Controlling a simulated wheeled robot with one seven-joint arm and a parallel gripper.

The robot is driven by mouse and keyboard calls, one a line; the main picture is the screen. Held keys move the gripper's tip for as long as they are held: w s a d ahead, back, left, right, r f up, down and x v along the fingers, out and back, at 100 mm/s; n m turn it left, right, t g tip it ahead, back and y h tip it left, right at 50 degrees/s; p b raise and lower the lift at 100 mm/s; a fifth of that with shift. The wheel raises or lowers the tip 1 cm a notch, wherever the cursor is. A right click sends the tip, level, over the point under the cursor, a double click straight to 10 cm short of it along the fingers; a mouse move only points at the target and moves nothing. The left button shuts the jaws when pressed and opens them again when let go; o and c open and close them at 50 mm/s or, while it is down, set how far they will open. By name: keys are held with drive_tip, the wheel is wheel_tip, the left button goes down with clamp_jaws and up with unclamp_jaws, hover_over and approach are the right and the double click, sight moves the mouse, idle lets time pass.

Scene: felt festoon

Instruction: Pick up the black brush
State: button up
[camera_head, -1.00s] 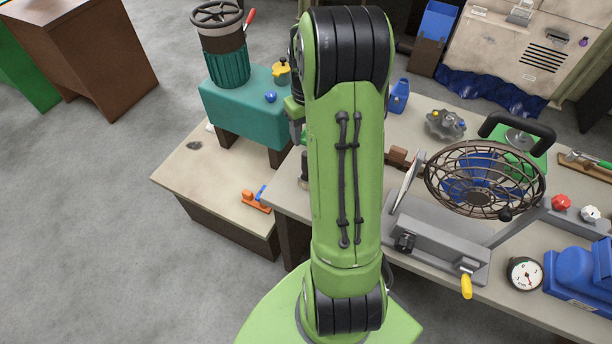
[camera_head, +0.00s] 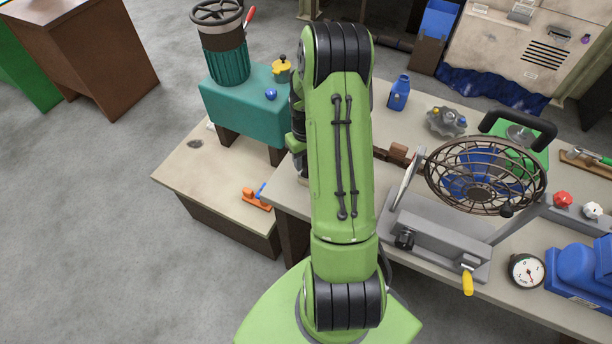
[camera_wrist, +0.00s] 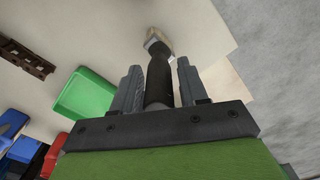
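The black brush (camera_wrist: 158,75) shows in the wrist view with a dark handle and a pale, tan tip pointing away from me. My gripper (camera_wrist: 159,82) is open, with one grey finger on each side of the brush handle. Narrow gaps seem to show between the handle and both fingers. I cannot tell whether the handle is at the same depth as the fingertips. In the head view my arm hides the brush and most of my gripper.
A green box-like thing (camera_wrist: 86,95) lies left of my gripper, with a dark brown slotted piece (camera_wrist: 24,57) beyond it. In the head view, the workbench (camera_head: 425,108) holds a blue bottle (camera_head: 399,94), a caged fan (camera_head: 485,177) and a gauge (camera_head: 526,270). A teal stand (camera_head: 243,108) is at left.

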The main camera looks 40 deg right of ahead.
clamp_jaws()
wheel_tip(320, 180, up, 10)
idle(0.4)
